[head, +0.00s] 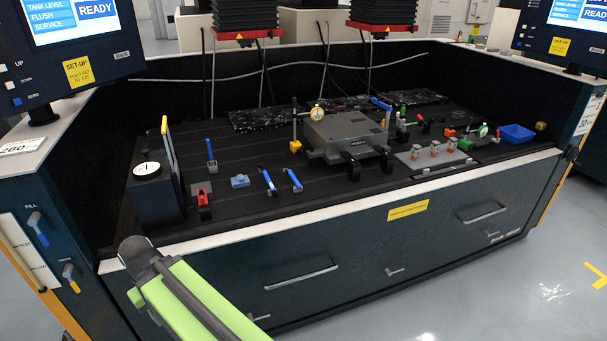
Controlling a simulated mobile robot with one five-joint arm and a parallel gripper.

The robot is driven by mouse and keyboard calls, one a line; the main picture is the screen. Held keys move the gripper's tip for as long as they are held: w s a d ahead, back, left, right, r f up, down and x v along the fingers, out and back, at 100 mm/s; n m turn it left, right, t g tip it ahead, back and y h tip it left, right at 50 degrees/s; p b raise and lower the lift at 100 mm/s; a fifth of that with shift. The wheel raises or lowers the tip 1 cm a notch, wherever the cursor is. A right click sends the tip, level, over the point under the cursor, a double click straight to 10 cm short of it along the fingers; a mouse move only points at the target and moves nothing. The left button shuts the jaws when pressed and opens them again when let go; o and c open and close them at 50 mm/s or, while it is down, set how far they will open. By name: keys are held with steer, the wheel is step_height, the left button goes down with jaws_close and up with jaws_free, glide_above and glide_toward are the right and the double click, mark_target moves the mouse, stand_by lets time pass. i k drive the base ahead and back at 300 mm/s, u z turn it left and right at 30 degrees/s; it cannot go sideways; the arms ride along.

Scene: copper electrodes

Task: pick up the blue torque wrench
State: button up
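Several blue-handled tools lie or stand on the dark, slotted work table (330,185) inside the machine tank. One blue-handled tool (267,180) with a bright metal part lies left of centre, and a similar one (292,179) lies just right of it. Another blue-handled tool (211,151) stands upright further back left. A blue bar-like handle (380,104) shows behind the grey block. At this size I cannot tell which is the torque wrench. My green arm reaches up at the lower left, outside the tank's front wall. My gripper is not visible.
A grey fixture block (345,132) stands mid-table. A black box with a dial (154,194) stands at the left, a red clamp (204,203) beside it. A blue tray (516,133) is at the right. The pale front rim (330,211) lies between my arm and the tools.

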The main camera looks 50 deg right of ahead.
mark_target(261, 165)
steer(key=z, duration=0.4)
steer(key=i, duration=1)
